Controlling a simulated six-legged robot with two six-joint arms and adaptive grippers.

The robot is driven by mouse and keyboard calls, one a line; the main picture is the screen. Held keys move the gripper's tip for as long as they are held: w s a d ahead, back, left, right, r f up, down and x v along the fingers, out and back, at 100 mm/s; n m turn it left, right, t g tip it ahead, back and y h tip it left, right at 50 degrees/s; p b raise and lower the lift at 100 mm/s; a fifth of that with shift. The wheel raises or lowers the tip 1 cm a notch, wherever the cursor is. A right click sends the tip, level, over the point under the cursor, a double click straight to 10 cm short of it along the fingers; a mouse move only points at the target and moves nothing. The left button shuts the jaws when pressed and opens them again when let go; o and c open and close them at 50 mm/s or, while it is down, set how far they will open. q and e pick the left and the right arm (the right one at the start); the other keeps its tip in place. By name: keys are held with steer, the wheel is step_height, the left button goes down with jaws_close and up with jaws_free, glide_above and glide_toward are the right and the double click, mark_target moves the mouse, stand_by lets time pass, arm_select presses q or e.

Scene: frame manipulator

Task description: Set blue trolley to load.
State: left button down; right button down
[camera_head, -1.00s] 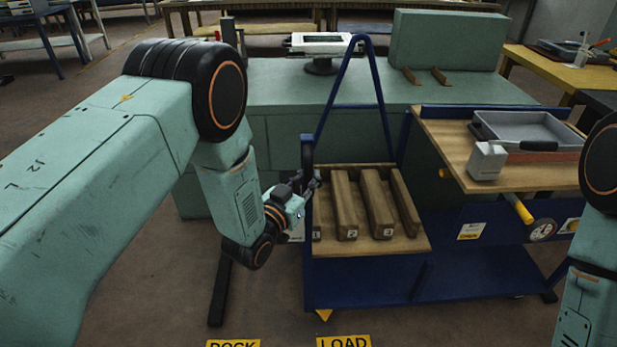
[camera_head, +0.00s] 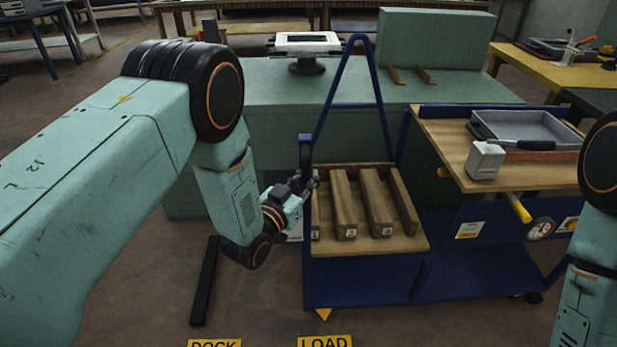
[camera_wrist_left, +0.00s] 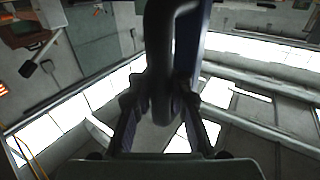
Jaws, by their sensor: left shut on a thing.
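The blue trolley (camera_head: 365,287) stands in the middle of the head view, with a wooden deck holding numbered wooden blocks and a tall blue frame. My left gripper (camera_head: 309,182) is shut on the upright handle (camera_head: 305,150) at its left corner. In the left wrist view the dark handle (camera_wrist_left: 165,60) runs between the fingers. A yellow pointer (camera_head: 323,314) at the trolley's lower front sits above the yellow LOAD label (camera_head: 325,342) on the floor, roughly in line with it. The DOCK label (camera_head: 214,343) lies to the left. My right gripper is out of view.
A wooden-topped blue bench (camera_head: 450,150) with a grey tray (camera_head: 520,127) and a white box (camera_head: 485,160) stands right of the deck. A green counter (camera_head: 270,95) is behind. A black floor bar (camera_head: 204,282) lies left of the trolley.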

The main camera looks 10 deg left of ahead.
arm_select(q)
steer(key=shift+s+d+f, duration=0.3)
steer(key=shift+d+f, duration=0.05)
steer(key=shift+d, duration=0.05)
steer(key=c, duration=1.7)
jaws_free()
steer(key=shift+a, duration=0.1)
steer(key=o, duration=0.4)
steer(key=shift+s+r, duration=0.2)
steer(key=shift+r, duration=0.2)
steer(key=shift+o, duration=0.4)
steer(key=shift+w+f, duration=0.15)
steer(key=shift+w, duration=0.15)
steer(key=v, duration=1.2)
steer(key=shift+a, duration=0.15)
